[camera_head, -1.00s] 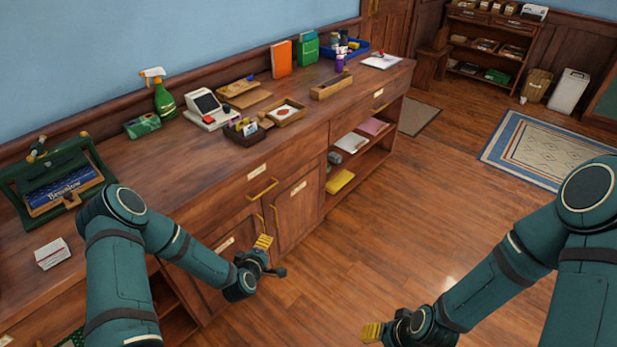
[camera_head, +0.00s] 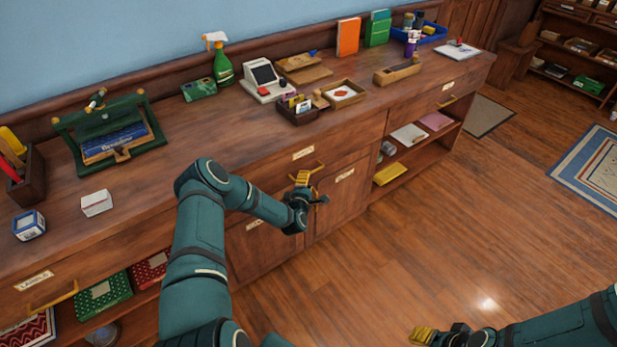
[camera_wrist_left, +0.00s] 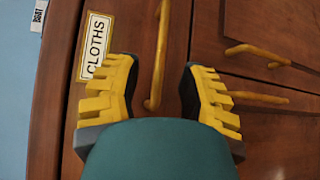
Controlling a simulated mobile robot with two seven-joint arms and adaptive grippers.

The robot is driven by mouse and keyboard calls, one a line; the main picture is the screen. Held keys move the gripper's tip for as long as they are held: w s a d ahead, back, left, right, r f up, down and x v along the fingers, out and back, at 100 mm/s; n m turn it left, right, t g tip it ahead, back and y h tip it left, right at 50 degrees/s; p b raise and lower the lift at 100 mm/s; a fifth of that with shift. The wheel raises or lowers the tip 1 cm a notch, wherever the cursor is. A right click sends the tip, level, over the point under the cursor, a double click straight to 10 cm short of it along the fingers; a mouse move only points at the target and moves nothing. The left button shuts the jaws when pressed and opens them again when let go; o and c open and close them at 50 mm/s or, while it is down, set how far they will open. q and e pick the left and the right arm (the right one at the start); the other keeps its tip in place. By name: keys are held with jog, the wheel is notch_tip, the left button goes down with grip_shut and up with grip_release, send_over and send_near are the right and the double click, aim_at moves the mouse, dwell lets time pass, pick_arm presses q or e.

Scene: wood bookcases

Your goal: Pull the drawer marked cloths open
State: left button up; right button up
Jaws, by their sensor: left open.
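The drawer marked CLOTHS (camera_wrist_left: 122,28) is under the counter top, and its front looks flush with the cabinet. Its label (camera_wrist_left: 95,46) reads CLOTHS in the left wrist view; the label also shows in the head view (camera_head: 303,153). Its brass bar handle (camera_wrist_left: 158,55) lies between the two yellow fingers of my left gripper (camera_wrist_left: 163,88) in the left wrist view. My left gripper is open, close in front of the handle; I cannot tell whether it touches. In the head view my left gripper (camera_head: 303,178) partly hides the handle. My right gripper (camera_head: 423,335) is low over the floor, away from the cabinet.
Cabinet doors (camera_head: 338,195) with brass handles are below the drawer. Another labelled drawer (camera_head: 45,285) is at the lower left. The counter top (camera_head: 215,125) holds a till (camera_head: 265,80), a spray bottle (camera_head: 221,65) and trays. The floor (camera_head: 430,220) in front is clear.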

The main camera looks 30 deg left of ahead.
pick_arm(q)
jog(key=shift+b+x, duration=0.5)
jog(key=shift+x, duration=1.9)
grip_shut()
